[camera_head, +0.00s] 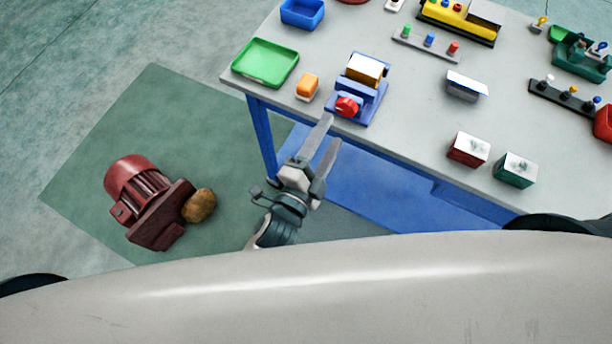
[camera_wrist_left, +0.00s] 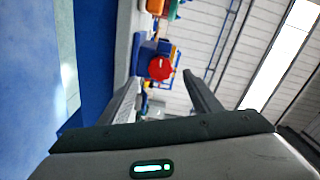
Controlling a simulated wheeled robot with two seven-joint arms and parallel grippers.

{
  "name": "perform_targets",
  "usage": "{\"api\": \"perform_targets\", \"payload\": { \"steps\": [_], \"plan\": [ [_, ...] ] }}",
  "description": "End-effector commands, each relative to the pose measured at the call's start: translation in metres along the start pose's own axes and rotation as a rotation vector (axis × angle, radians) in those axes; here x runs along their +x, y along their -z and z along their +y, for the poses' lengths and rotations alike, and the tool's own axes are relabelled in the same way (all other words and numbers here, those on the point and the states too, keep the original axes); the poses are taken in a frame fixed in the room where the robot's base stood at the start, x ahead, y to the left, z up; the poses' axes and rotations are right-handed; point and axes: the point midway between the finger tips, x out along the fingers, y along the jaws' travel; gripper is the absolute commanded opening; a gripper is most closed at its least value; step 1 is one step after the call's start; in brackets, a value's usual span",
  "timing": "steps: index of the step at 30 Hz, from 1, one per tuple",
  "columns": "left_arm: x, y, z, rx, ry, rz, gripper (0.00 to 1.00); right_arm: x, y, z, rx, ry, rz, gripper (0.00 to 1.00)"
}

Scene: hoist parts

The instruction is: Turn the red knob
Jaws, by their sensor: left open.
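The red knob (camera_head: 347,106) is on the near side of a blue device (camera_head: 369,107) with an orange and silver top, close to the table's front edge. My left gripper (camera_head: 328,135) is open and empty, just in front of the table edge and short of the knob. In the left wrist view the red knob (camera_wrist_left: 160,68) shows beyond and between the two open fingers (camera_wrist_left: 160,90), apart from them. The blue device (camera_wrist_left: 146,52) is around and behind it. My right gripper is not in view.
A dark red motor (camera_head: 145,200) stands on the floor mat at left.

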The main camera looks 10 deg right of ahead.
Motion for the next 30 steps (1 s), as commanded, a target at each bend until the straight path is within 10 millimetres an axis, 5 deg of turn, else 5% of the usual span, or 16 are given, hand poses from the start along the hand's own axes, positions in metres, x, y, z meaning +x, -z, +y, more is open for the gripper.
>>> {"api": "perform_targets", "payload": {
  "steps": [15,30],
  "plan": [
    [-0.095,-0.001,0.003,-0.001,-0.003,-0.001,0.58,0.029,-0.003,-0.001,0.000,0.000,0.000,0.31],
    [-0.108,0.000,0.000,0.000,-0.001,-0.001,0.58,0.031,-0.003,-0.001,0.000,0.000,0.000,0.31]
  ]
}}
